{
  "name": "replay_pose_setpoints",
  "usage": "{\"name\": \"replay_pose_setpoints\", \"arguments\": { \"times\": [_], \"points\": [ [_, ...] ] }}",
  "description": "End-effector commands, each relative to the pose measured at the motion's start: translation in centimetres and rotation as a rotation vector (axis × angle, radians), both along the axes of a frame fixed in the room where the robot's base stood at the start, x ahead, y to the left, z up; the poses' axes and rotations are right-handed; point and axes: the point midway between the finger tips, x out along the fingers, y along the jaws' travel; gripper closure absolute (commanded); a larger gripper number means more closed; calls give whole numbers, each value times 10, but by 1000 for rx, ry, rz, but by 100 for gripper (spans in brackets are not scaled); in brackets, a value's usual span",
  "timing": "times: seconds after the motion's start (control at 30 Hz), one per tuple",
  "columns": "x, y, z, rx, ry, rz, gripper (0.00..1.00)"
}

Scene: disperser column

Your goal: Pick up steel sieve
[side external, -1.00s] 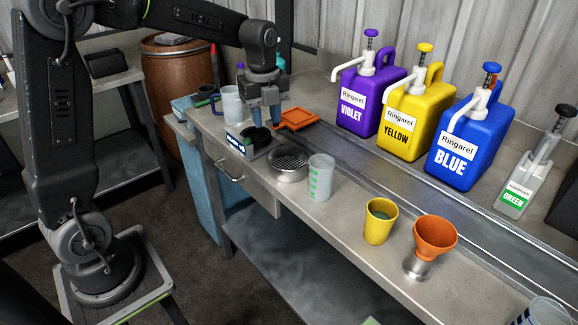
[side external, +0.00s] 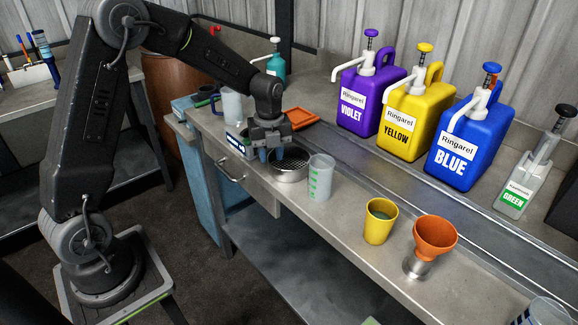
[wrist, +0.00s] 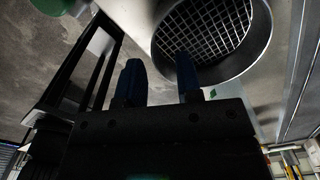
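The steel sieve (side external: 291,168) is a round metal ring with a mesh bottom on the bench, left of a clear measuring cup. In the wrist view its mesh and rim (wrist: 215,30) fill the upper right. My gripper (side external: 271,155) points down over the sieve's left edge. In the wrist view its two blue fingers (wrist: 158,82) stand apart with nothing between them. The right fingertip overlaps the sieve's rim in that view; I cannot tell whether they touch.
A clear measuring cup (side external: 320,178) stands close right of the sieve. A yellow cup (side external: 380,222) and an orange funnel (side external: 435,236) stand further right. An orange tray (side external: 302,117) lies behind. Violet (side external: 366,100), yellow (side external: 415,118) and blue (side external: 470,140) jugs line the back.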

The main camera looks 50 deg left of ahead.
Motion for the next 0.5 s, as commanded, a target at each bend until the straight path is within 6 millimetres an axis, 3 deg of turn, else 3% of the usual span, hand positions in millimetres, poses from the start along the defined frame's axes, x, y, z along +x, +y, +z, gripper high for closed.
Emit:
{"name": "replay_pose_setpoints", "arguments": {
  "times": [0.2, 0.5],
  "points": [
    [2, 2, -30, -1, 4, 1, 67],
    [2, 2, -36, 1, 2, 1, 67]
  ]
}}
